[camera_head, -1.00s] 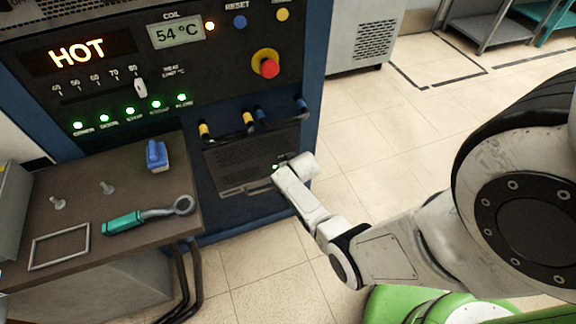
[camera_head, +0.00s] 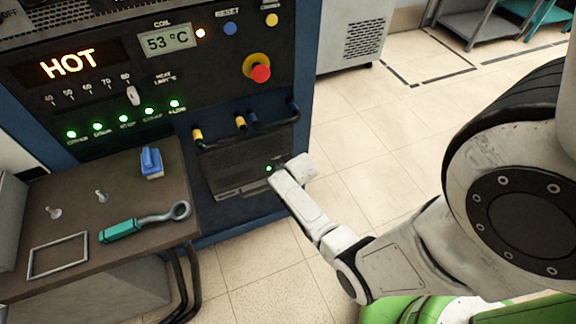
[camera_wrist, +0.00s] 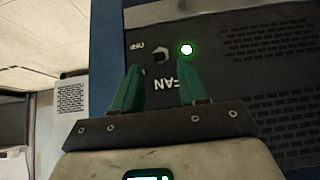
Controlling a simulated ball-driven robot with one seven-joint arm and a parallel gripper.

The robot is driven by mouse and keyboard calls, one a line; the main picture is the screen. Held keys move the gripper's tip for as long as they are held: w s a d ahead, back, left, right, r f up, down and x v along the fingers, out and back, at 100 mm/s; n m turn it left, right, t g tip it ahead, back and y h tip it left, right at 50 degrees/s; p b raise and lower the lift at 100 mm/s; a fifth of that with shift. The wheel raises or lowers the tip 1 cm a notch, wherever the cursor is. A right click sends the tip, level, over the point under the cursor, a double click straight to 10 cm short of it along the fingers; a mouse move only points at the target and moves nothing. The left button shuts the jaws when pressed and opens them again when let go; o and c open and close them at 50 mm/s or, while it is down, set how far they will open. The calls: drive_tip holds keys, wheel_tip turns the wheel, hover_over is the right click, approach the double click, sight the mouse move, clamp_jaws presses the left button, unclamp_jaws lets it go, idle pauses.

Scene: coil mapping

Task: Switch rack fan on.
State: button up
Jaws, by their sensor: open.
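The rack fan panel (camera_head: 235,165) is a dark vented unit low in the blue coil cabinet. In the wrist view the FAN label (camera_wrist: 174,84) appears upside down, with a small fan switch (camera_wrist: 160,56) beside a lit green lamp (camera_wrist: 186,49). This lamp also shows in the head view (camera_head: 268,168). My gripper (camera_wrist: 159,78) is open, its two green fingers pointing at the panel. The switch lies between and just beyond the fingertips; I cannot tell whether they touch it. In the head view my gripper hides the switch.
A bench (camera_head: 75,190) at left holds a teal-handled wrench (camera_head: 145,222), a blue object (camera_head: 151,162) and a metal frame (camera_head: 58,255). Black hose handles (camera_head: 262,125) sit above the fan panel. A red stop button (camera_head: 260,73) is higher up. Floor at right is open.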

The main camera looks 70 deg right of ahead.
drive_tip(key=p+v, duration=0.1)
drive_tip(key=v, duration=0.5)
drive_tip(key=shift+a+r, duration=0.2)
drive_tip(key=shift+r, duration=0.05)
drive_tip(key=shift+s, duration=0.15)
drive_tip(key=a+r+n+g+y+p, duration=0.1)
drive_tip(key=a+r+n+y, duration=0.15)
drive_tip(key=a, duration=0.55)
drive_tip(key=a+r+n+g+y, duration=0.1)
drive_tip(key=a+r+n, duration=0.25)
drive_tip(key=a, duration=0.55)
drive_tip(key=s+a+r+n+g+y, duration=0.2)
drive_tip(key=s+a+r+n, duration=0.1)
drive_tip(key=s+a+r, duration=0.4)
drive_tip(key=s+a, duration=0.1)
drive_tip(key=a, duration=0.2)
drive_tip(key=shift+n, duration=0.4)
drive_tip(key=shift+a+r, duration=0.1)
drive_tip(key=shift+a, duration=0.05)
